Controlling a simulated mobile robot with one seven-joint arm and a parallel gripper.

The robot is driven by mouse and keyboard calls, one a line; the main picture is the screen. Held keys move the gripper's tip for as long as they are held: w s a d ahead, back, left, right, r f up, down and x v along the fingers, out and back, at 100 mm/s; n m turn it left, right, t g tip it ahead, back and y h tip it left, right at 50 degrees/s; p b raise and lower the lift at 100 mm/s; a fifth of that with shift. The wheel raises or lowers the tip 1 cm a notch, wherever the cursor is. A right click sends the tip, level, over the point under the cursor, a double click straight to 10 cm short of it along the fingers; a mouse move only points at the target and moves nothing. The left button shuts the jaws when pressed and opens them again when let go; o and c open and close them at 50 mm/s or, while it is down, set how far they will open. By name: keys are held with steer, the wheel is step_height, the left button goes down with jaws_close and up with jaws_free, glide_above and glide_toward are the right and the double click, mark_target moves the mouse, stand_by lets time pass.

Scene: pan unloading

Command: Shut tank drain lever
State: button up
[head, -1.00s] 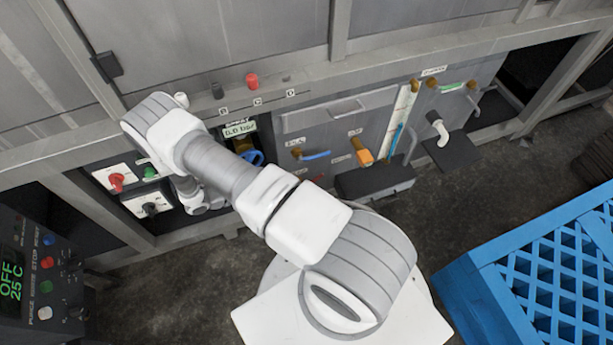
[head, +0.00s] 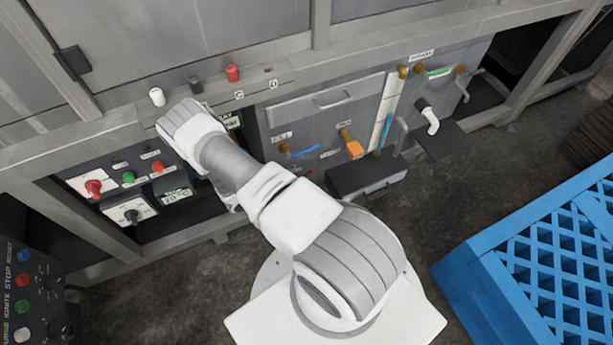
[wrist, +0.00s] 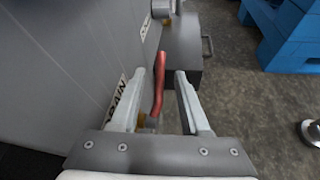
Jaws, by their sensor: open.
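The tank drain lever (wrist: 159,90) is a red handle beside the "DRAIN" label (wrist: 122,99) on the grey panel, in the wrist view. It stands roughly upright in that picture, with a brass-coloured fitting at its lower end. My gripper (wrist: 172,72) is open, its two pale fingers pointing towards the lever.
A dark box (head: 360,180) juts out low at the panel, with an orange-handled valve (head: 351,145) and a blue lever (head: 299,152) above it. A white spout (head: 432,122) is further right. A blue crate (head: 535,225) stands at right. Dark floor lies between.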

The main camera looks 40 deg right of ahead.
mark_target(304, 175)
steer(key=shift+b+x, duration=0.3)
steer(key=shift+x, duration=1.5)
jaws_close()
